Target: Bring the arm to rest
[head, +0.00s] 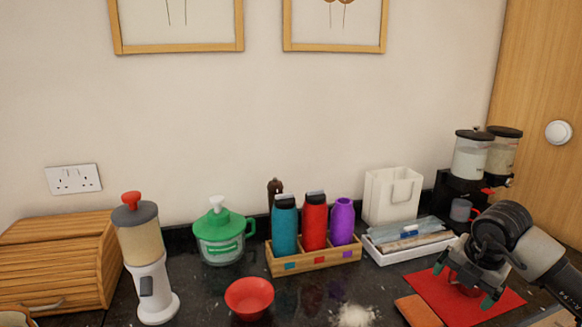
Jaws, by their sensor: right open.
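My right arm comes in from the right edge in the head view. Its gripper (463,284) points down over a red mat (510,302) on the dark counter, with its dark green-tipped fingers spread apart. Something dark red shows between and behind the fingers; the gripper hides most of it, and I cannot tell whether they touch. My left gripper is not in view.
A wooden rack (318,263) holds teal, red and purple bottles. A red bowl (249,297), a white dispenser (152,290) and a green-lidded jar (222,240) stand left. A white tray (412,252) and twin dispensers (472,160) stand behind the gripper. White powder (354,315) lies in front.

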